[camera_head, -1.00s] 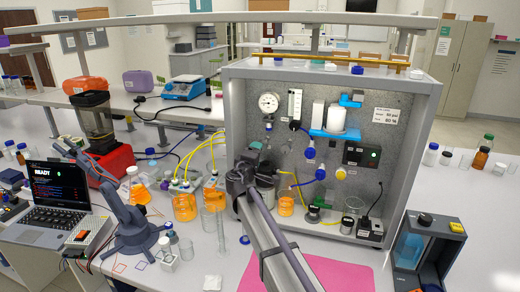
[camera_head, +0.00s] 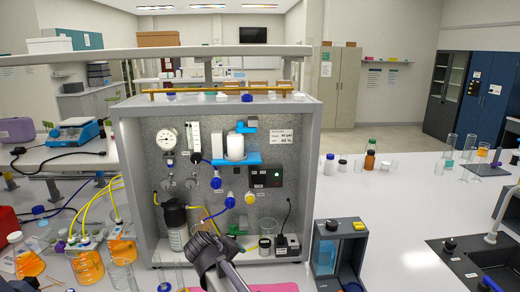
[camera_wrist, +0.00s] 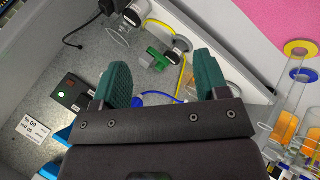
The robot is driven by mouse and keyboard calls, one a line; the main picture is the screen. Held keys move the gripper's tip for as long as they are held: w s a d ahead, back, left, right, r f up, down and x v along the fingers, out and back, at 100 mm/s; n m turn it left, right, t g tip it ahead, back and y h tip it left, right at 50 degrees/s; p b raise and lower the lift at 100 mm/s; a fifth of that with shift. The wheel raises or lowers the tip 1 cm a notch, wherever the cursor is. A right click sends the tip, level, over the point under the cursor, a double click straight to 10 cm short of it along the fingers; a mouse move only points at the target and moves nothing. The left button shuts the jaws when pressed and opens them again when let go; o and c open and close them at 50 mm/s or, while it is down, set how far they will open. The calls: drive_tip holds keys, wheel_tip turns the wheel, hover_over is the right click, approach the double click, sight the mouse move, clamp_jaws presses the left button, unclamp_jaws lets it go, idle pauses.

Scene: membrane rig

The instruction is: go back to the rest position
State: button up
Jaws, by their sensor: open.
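My gripper (camera_head: 203,250) is in front of the lower part of the membrane rig cabinet (camera_head: 310,170) in the head view. Its fingers are hard to make out there. In the wrist view my gripper (camera_wrist: 163,82) has its two green finger pads wide apart, with nothing held between them. Behind the gap lie the rig's grey panel, a blue fitting and a yellow tube. A black-capped bottle (camera_head: 175,226) stands inside the rig, left of my gripper. A green-handled valve (camera_wrist: 157,58) shows beyond the fingers in the wrist view.
Flasks of orange liquid (camera_head: 87,264) and an empty beaker (camera_head: 122,274) stand left of the rig. A grey device with a blue window (camera_head: 338,250) stands to its right. A pink mat (camera_wrist: 281,25) shows in the wrist view. The bench behind the grey device has open room.

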drive_tip(key=s+d+f+m+g+y, duration=0.1)
drive_tip(key=s+d+f+m+g, duration=0.1)
drive_tip(key=s+d, duration=0.4)
drive_tip(key=s+d+f+m+g+y+b, duration=0.1)
drive_tip(key=s+d, duration=0.5)
drive_tip(key=d, duration=0.6)
drive_tip(key=s+d+f+m+g+y+b, duration=0.1)
drive_tip(key=s+d+f+m+g, duration=0.3)
drive_tip(key=d, duration=0.5)
drive_tip(key=shift+s+m+g+y, duration=0.3)
drive_tip(key=shift+s+y, duration=0.3)
drive_tip(key=shift+s, duration=0.4)
